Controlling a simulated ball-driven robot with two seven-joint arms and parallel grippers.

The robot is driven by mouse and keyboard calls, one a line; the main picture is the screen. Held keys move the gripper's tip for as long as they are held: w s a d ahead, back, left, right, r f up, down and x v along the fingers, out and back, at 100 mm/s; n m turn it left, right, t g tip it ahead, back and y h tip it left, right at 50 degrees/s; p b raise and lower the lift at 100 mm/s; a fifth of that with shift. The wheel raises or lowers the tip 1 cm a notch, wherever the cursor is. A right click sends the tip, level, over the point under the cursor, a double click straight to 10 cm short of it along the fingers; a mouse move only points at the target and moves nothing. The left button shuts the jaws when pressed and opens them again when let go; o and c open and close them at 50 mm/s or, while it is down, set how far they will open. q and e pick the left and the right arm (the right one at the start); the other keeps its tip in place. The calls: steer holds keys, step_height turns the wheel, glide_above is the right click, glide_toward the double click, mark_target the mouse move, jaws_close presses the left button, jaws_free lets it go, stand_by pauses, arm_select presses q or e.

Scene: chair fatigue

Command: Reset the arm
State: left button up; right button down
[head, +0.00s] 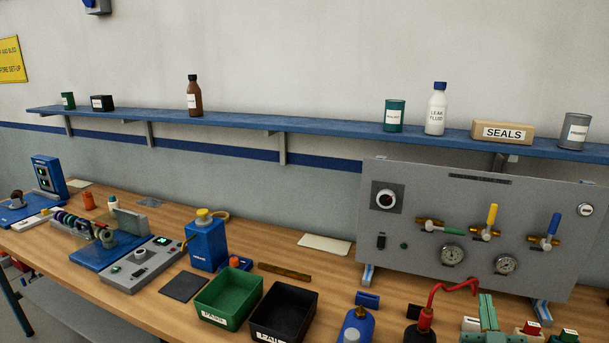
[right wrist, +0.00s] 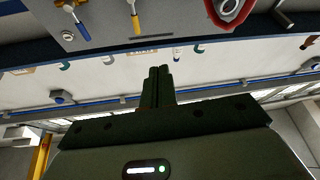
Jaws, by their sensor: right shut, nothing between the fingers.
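My right gripper (head: 486,297) is at the lower right of the head view, pointing up in front of the grey panel. In the right wrist view its two dark green fingers (right wrist: 157,72) lie together, with nothing between them. No held object shows in either view. My left gripper is in neither view.
The grey valve panel (head: 470,215) stands behind the right gripper. A bottle with a red hose (head: 430,300) and a blue bottle (head: 355,326) stand left of it. Green (head: 228,276) and black (head: 259,325) bins sit mid-bench. A blue shelf (head: 330,128) runs along the wall.

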steer(key=s+a+f+n+g+y, duration=0.4)
steer(key=s+a+f+n+g, duration=0.25)
steer(key=f, duration=0.25)
steer(key=s+a+f+n+g+h, duration=0.2)
steer(key=s+g, duration=0.6)
steer(key=s, duration=1)
steer(key=s+a+f+g+y+b, duration=0.1)
steer(key=s+a+f, duration=0.1)
steer(key=f, duration=0.9)
steer(key=s+a+f+g+y+b, duration=0.1)
steer(key=s+f, duration=0.1)
steer(key=f, duration=0.9)
steer(key=s+a+f+g+y+b, duration=0.1)
steer(key=s+a+f+g, duration=0.15)
steer(key=f, duration=0.85)
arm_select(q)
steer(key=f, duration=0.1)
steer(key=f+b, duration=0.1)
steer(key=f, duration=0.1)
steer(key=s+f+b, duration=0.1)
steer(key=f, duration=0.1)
arm_select(e)
steer(key=s+f+m+g+y, duration=0.1)
steer(key=s+f+m, duration=0.2)
steer(key=s+f, duration=1.1)
steer(key=s, duration=0.4)
steer(key=shift+d+f+m+g+y, duration=0.25)
steer(key=shift+d+m+g+y, duration=0.05)
steer(key=shift+d+m, duration=0.05)
